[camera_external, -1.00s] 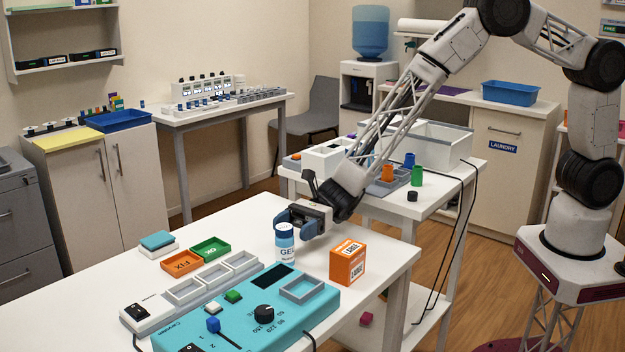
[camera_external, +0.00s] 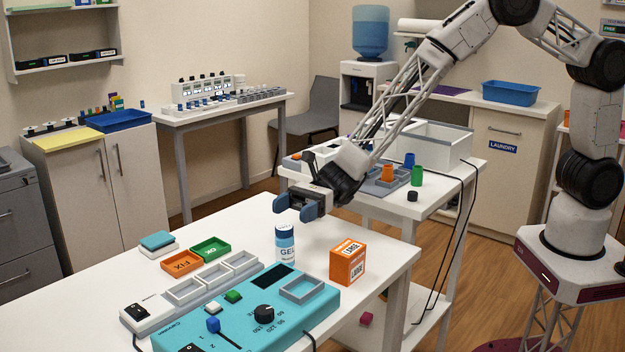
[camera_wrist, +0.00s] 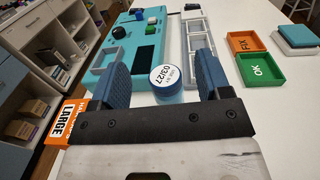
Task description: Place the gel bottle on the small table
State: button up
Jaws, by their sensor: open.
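My gripper (camera_external: 294,207) is open and empty, just above the bottle in the external view. In the wrist view the bottle's round lid (camera_wrist: 168,76), marked 03/27, shows between the two blue fingers (camera_wrist: 165,68), with space on both sides. Another, smaller white table (camera_external: 440,195) stands behind the front one, with cups and bins on it. I cannot tell for sure whether it is the small table named.
An orange box (camera_external: 347,263) stands right of the bottle. A teal control panel (camera_external: 250,320), grey trays (camera_external: 213,280), an orange FIX tray (camera_external: 181,263) and a green OK tray (camera_external: 211,249) lie nearby. Orange (camera_external: 387,172), blue and green cups crowd the rear table.

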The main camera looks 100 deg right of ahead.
jog(key=s+a+r+n+g+h, duration=0.1)
jog(key=s+r+n+g, duration=0.55)
jog(key=s, duration=0.65)
jog(key=s+r+n+g+h, duration=0.1)
jog(key=s+r+n+g, duration=0.2)
jog(key=s+r+n, duration=0.65)
jog(key=s+d+r+n+h, duration=0.1)
jog(key=s+d+n+h, duration=0.2)
jog(key=s, duration=0.9)
jog(key=s+d+r+n+h, duration=0.2)
jog(key=s+d+h, duration=0.3)
jog(key=s, duration=0.7)
jog(key=s+d+r+n+h, duration=0.2)
jog(key=s+d+n+h, duration=0.2)
jog(key=s, duration=0.8)
jog(key=d, duration=0.2)
jog(key=shift+d+n, duration=0.4)
jog(key=shift+o, duration=0.4)
jog(key=shift+t, duration=0.25)
